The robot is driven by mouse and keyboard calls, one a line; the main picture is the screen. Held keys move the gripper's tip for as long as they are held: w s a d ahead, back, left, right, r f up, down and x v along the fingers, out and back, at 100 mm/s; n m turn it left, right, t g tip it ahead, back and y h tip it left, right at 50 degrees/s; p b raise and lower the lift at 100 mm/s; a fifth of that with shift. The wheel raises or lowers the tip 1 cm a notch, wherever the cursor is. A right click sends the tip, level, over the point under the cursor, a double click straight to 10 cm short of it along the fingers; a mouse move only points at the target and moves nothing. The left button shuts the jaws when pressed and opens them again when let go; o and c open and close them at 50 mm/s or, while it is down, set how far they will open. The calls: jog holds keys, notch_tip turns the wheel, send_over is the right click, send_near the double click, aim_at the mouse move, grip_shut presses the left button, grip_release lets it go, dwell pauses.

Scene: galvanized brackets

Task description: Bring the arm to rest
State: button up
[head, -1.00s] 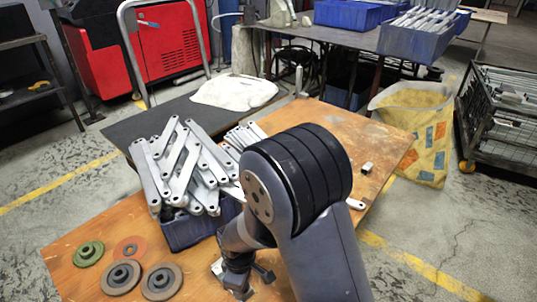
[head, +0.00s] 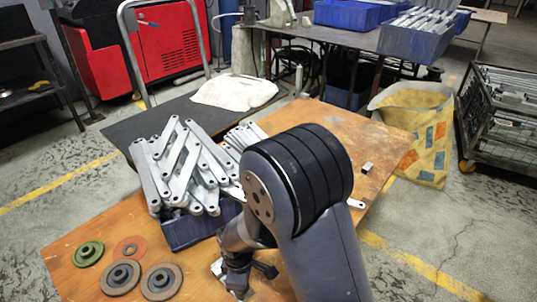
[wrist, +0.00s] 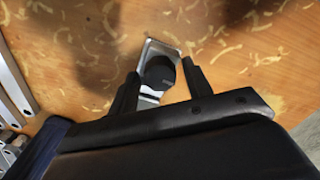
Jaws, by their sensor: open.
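My gripper (head: 250,278) is low over the front of the wooden table (head: 210,268), partly hidden by my arm in the head view. In the wrist view my gripper (wrist: 160,82) is open, with its two dark fingers apart. Between and beyond the fingertips lies a small silver metal piece (wrist: 152,48) with a dark rounded part over it. Its silver edge also shows beside the gripper in the head view. I cannot tell whether the fingers touch it.
A blue crate (head: 190,232) heaped with galvanized brackets (head: 185,165) stands close left of my gripper. Several grinding discs (head: 120,277) lie front left. A small metal block (head: 367,168) lies at the right. The table's right part (head: 350,135) is mostly clear.

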jog(key=shift+n, duration=0.8)
jog(key=shift+r, duration=0.1)
